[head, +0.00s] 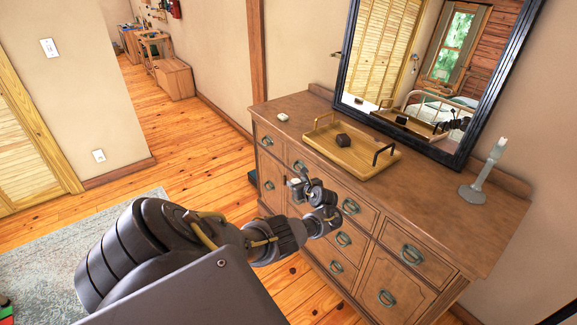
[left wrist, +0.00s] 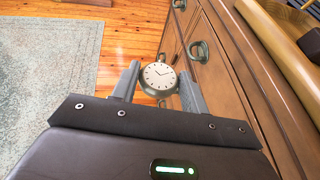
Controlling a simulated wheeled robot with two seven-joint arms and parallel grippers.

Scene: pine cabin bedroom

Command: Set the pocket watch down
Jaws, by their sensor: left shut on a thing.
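The pocket watch (left wrist: 159,78) has a round white face with dark hands and a dark rim. In the left wrist view it sits between the two fingers of my left gripper (left wrist: 158,86), which is shut on it. In the head view my left gripper (head: 300,188) is in front of the dresser's front edge, beside the drawers. The watch is too small to make out clearly there. The wooden dresser (head: 450,215) stands to the right of the gripper. My right gripper is not in view.
On the dresser top are a yellow tray (head: 352,165) with handles, a dark block (head: 343,141) in it, a small white object (head: 282,116) and a grey candlestick (head: 483,175). A mirror (head: 430,70) stands behind. The dresser top right of the tray is mostly clear.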

